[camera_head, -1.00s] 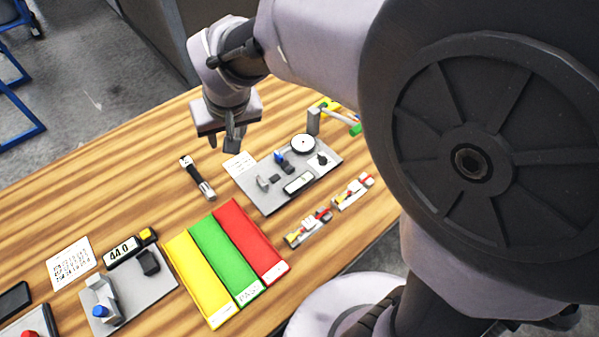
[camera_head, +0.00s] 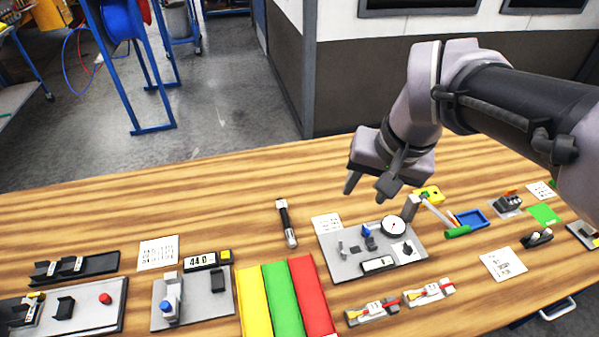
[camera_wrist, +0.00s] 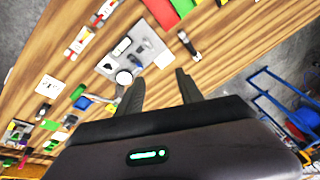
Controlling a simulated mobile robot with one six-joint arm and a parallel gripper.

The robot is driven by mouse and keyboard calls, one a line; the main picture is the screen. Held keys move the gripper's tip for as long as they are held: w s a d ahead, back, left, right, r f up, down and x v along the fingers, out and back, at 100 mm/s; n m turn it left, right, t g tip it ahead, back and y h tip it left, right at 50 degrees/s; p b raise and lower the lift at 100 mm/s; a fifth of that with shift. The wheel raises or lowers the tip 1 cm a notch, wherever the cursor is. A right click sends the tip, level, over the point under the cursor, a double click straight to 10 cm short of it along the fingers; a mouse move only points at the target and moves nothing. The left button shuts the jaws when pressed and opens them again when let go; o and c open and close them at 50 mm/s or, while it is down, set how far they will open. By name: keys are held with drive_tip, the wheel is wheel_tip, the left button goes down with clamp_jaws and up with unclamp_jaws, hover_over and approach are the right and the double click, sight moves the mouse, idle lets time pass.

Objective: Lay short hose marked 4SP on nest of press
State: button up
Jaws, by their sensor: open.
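A short black hose (camera_head: 286,222) with metal ends lies on the wooden table, apart from the other things; any marking on it is too small to read. It also shows in the wrist view (camera_wrist: 187,43), beyond my fingertips. My gripper (camera_head: 368,187) is open and empty, above the table to the upper right of the hose. Its two fingers show spread in the wrist view (camera_wrist: 160,77). A grey plate (camera_head: 345,266) carries a round dial, a blue part and small blocks, with a green-handled lever (camera_head: 458,231) beside it. I cannot tell which fixture is the press.
Yellow, green and red trays (camera_head: 283,300) lie at the front. Left stand a plate with a display reading 44.0 (camera_head: 200,262) and a plate with a red button (camera_head: 105,298). Two small assemblies (camera_head: 372,311) lie in front of the dial plate. Table around the hose is clear.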

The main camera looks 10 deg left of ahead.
drive_tip(key=w+a+f+n+g+p, duration=0.1)
drive_tip(key=w+a+f+n+p, duration=0.15)
drive_tip(key=w+a, duration=0.5)
drive_tip(key=n+g+h+p, duration=0.1)
drive_tip(key=n+g+h, duration=0.1)
drive_tip(key=n, duration=0.1)
hover_over(287, 224)
wheel_tip(287, 224, down, 12)
drive_tip(key=f+b, duration=0.1)
drive_tip(key=f, duration=0.2)
drive_tip(key=f+b, duration=0.1)
drive_tip(key=f, duration=0.7)
drive_tip(key=shift+w+d+b, duration=0.15)
drive_tip(key=shift+w+b, duration=0.2)
drive_tip(key=shift+b, duration=0.05)
drive_tip(key=f, duration=0.2)
drive_tip(key=f+b, duration=0.1)
drive_tip(key=f, duration=0.3)
drive_tip(key=shift+s+b, duration=0.3)
drive_tip(key=shift+s, duration=0.1)
drive_tip(key=shift+r, duration=0.1)
clamp_jaws()
